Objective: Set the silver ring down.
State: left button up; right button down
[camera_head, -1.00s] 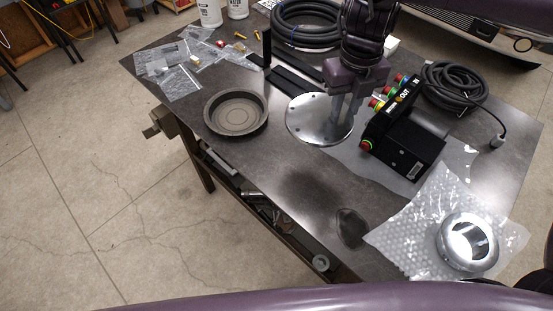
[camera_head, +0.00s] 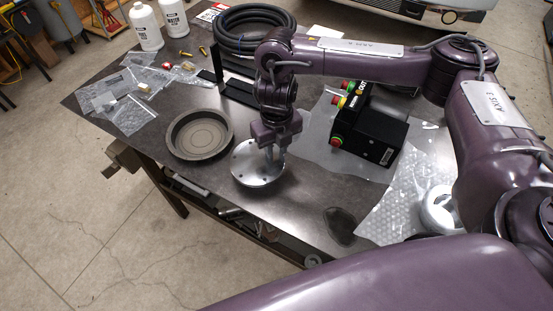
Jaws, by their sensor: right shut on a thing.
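The silver ring (camera_head: 247,173) shows as a round, shiny, flat piece with small holes near its rim. My right gripper (camera_head: 272,152) points down and is shut on it, with the fingers hiding part of its middle. The ring is level, low over the dark table (camera_head: 300,205), just right of the round dark pan (camera_head: 201,134). I cannot tell whether it touches the table. My left gripper is not in view.
The black button box (camera_head: 370,135) stands to the right. Another chrome ring-shaped part (camera_head: 437,209) lies on bubble wrap (camera_head: 395,205), partly hidden by my arm. A dark patch (camera_head: 341,225) is near the front edge. Coiled hose (camera_head: 240,38) and bottles (camera_head: 146,25) stand behind.

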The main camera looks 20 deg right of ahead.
jog(key=shift+f+b, duration=0.4)
jog(key=shift+f, duration=2.2)
jog(key=shift+f, duration=0.15)
jog(key=c, duration=1.1)
grip_release()
jog(key=shift+c, duration=0.2)
notch_tip(320, 180, up, 12)
jog(key=shift+r+p, duration=0.15)
jog(key=shift+p, duration=0.3)
jog(key=shift+s, duration=0.1)
